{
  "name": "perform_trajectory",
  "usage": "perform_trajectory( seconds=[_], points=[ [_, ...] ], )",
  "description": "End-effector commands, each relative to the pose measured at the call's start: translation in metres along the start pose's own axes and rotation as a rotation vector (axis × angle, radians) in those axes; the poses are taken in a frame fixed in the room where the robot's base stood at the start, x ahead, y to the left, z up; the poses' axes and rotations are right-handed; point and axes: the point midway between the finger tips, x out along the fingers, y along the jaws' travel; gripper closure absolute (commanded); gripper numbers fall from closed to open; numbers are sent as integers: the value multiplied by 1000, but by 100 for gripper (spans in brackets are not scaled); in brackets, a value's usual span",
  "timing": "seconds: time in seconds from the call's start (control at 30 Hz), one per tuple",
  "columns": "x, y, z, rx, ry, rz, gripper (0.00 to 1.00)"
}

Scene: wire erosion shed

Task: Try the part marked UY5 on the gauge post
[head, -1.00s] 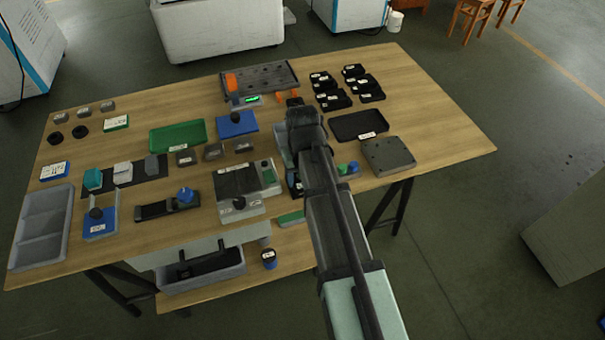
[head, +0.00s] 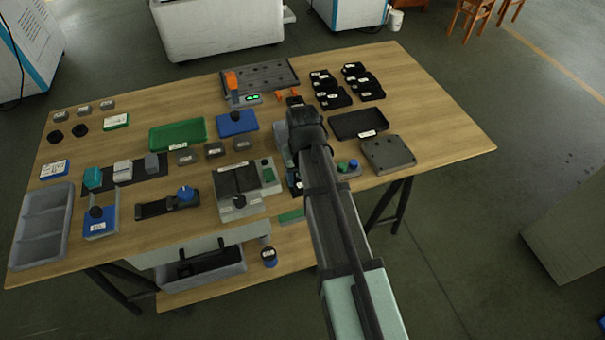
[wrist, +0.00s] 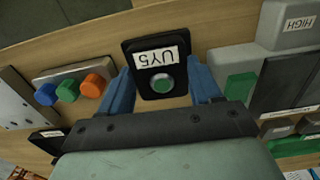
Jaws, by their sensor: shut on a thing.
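The black part marked UY5 (wrist: 157,62) is between the two blue fingers of my gripper (wrist: 161,92) in the wrist view, its label upside down. A metal ring with a green centre shows below the label; I cannot tell whether this is a hole or something on the part. My gripper (head: 293,178) is shut on the part near the table's front edge in the head view. The part shows there only as a small dark piece, mostly hidden by my arm. I cannot tell for sure which fixture is the gauge post; a blue plate with a black knob (head: 237,122) stands left of my gripper.
A button panel (wrist: 72,86) is on one side of my gripper, and a grey device with a green block (wrist: 240,87) on the other. A black tray (head: 357,124) and a grey plate (head: 388,155) lie to the right. Several black labelled parts (head: 330,95) lie behind.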

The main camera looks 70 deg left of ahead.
Motion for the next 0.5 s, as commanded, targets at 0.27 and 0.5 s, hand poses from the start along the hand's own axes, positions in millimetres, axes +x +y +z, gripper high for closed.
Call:
perform_trajectory(
  seconds=[0.27, 0.5],
  points=[
    [-8, 0, 0, 0, 0, 0, 89],
    [-15, 0, 0, 0, 0, 0, 89]
  ],
)
